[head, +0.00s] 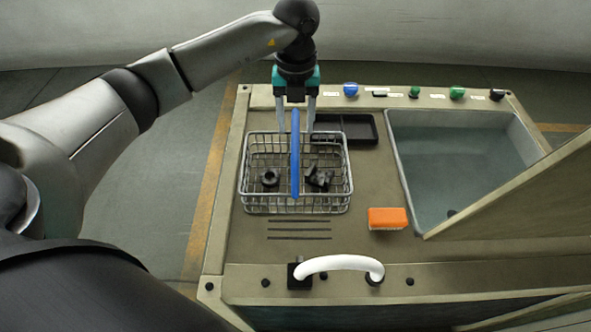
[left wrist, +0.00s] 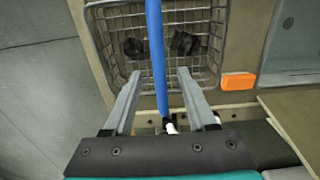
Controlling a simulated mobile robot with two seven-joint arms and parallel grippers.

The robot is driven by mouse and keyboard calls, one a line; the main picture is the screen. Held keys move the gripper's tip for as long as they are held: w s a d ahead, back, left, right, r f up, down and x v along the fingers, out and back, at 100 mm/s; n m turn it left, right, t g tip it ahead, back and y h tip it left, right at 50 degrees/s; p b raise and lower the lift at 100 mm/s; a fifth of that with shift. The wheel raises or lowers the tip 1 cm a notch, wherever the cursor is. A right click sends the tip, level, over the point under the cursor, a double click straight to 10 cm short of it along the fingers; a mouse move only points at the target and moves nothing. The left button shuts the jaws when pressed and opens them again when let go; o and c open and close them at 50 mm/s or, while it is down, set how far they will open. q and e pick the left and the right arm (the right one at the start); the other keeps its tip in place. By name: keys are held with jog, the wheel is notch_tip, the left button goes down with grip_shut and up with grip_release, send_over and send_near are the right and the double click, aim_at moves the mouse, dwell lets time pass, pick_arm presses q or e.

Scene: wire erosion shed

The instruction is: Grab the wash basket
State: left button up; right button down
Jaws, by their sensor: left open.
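The wash basket (head: 346,190) is a wire mesh basket with a blue handle (head: 295,155) arching over its middle. It stands on the bench top and holds a few dark metal parts (head: 319,178). My left gripper (head: 296,128) points down over the far part of the basket, its two fingers open. In the left wrist view the blue handle (left wrist: 156,50) runs between the spread fingers of the gripper (left wrist: 156,78), with the basket (left wrist: 222,40) below. I cannot tell whether either finger touches the handle. My right gripper is not in view.
A sink (head: 455,160) lies to the right of the basket. An orange block (head: 387,218) sits between them, nearer the front. A black tray (head: 358,129) lies behind the basket. A white curved handle (head: 340,263) is on the front edge. Several knobs line the back edge.

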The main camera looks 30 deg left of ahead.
pick_arm(q)
jog(key=shift+f, duration=3.55)
jog(key=shift+c, duration=0.4)
grip_shut()
jog(key=shift+w+r, duration=0.1)
jog(key=shift+r, duration=0.05)
